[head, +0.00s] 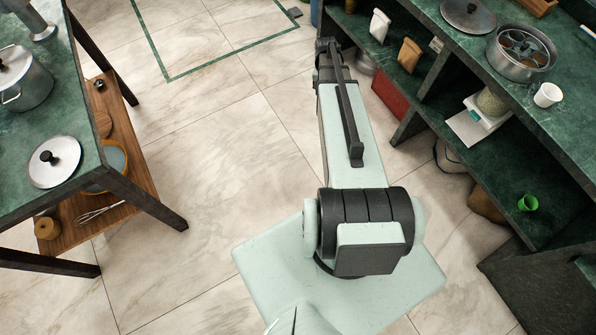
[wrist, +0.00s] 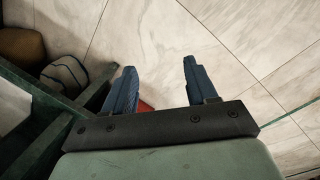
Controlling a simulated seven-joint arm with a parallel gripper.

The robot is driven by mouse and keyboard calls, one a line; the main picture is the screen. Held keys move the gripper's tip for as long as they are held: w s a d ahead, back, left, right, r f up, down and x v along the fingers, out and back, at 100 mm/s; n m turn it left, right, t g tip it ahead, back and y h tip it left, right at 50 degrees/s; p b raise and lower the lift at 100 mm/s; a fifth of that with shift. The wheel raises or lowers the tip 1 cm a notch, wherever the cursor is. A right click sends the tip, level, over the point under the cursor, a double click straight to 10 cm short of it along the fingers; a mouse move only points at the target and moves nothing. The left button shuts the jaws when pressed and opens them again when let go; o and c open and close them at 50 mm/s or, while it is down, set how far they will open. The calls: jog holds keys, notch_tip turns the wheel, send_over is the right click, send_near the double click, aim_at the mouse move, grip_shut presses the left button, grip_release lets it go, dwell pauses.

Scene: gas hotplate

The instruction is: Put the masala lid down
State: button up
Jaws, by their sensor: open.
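A round grey lid with a dark knob (head: 468,14) lies on the green counter at the upper right, apart from my gripper. It looks like the masala lid. The round steel masala box (head: 519,68) stands uncovered to its right, with small bowls inside. A second, paler lid with a black knob (head: 54,162) lies on the left table. My gripper (wrist: 158,66) is open in the wrist view, with two blue fingers apart and nothing between them. Bare floor shows beyond them. In the head view the hand is at the far end of my arm, its fingers hard to make out.
A white cup (head: 547,95) stands by the masala box. A lidded pot (head: 22,78) stands on the left table. Tiled floor (head: 215,170) lies open between the table and counter.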

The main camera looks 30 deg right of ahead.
jog(key=s+a+f+n+g, duration=0.1)
jog(key=s+a+f, duration=0.3)
jog(key=a, duration=0.3)
jog(key=s+a+f+n+g, duration=0.1)
jog(key=s+a+f+n, duration=0.1)
jog(key=s+a+f, duration=0.3)
jog(key=s+a+f+n, duration=0.15)
jog(key=s+a, duration=0.25)
jog(key=a, duration=0.4)
jog(key=s+a+f+n+g, duration=0.1)
jog(key=s+a+f+n, duration=0.1)
jog(key=s+a, duration=0.3)
jog(key=s+a+f+n+g, duration=0.2)
jog(key=s+a, duration=0.2)
jog(key=s, duration=0.7)
jog(key=shift+s+a+f, duration=0.2)
jog(key=shift+s+a, duration=0.15)
jog(key=shift+a, duration=0.05)
